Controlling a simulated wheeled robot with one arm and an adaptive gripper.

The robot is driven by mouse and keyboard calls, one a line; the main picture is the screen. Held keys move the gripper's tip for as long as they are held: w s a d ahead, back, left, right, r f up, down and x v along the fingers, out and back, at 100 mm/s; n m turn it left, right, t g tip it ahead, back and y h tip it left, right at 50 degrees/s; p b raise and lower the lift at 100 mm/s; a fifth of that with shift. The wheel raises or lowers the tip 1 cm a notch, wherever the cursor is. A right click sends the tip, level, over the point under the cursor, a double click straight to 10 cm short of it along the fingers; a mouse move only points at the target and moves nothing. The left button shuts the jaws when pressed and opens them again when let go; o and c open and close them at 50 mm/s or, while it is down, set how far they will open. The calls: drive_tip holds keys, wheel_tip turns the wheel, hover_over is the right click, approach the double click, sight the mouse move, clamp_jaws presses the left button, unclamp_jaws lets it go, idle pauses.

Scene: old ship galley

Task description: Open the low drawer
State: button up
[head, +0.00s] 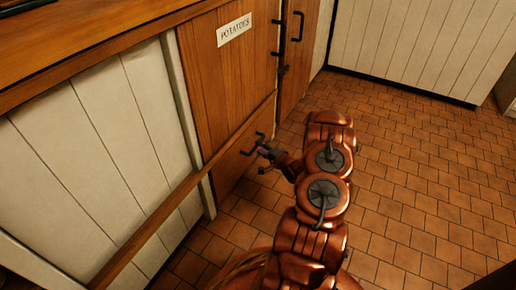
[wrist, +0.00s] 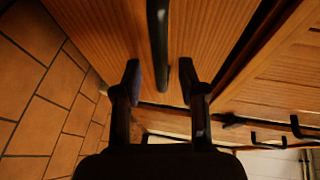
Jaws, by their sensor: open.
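The low drawer (head: 228,172) is a wooden front under the panel labelled POTATOES, and it looks flush with the cabinet. Its dark bar handle (head: 247,149) sticks out from the front. My gripper (head: 264,150) is open at the handle, low by the cabinet. In the wrist view the dark handle bar (wrist: 158,45) runs down from the top edge and ends between the two spread fingers of my gripper (wrist: 160,80). A gap shows on both sides of the bar. I cannot tell how deep the bar sits between the fingers.
The POTATOES panel (head: 225,75) is above the drawer, below a wooden counter (head: 90,40). A tall wooden door (head: 297,60) with a dark handle stands farther back. A wooden rail (head: 150,225) runs along the white panelling at left. The tiled floor (head: 425,190) at right is clear.

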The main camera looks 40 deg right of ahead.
drive_tip(key=shift+w+d+f+b, duration=0.1)
drive_tip(key=shift+w+f+b, duration=0.1)
drive_tip(key=shift+w, duration=0.55)
drive_tip(key=shift+w+d+f+b, duration=0.1)
drive_tip(key=shift+w+b, duration=0.1)
drive_tip(key=shift+w, duration=0.5)
clamp_jaws()
drive_tip(key=shift+r, duration=0.1)
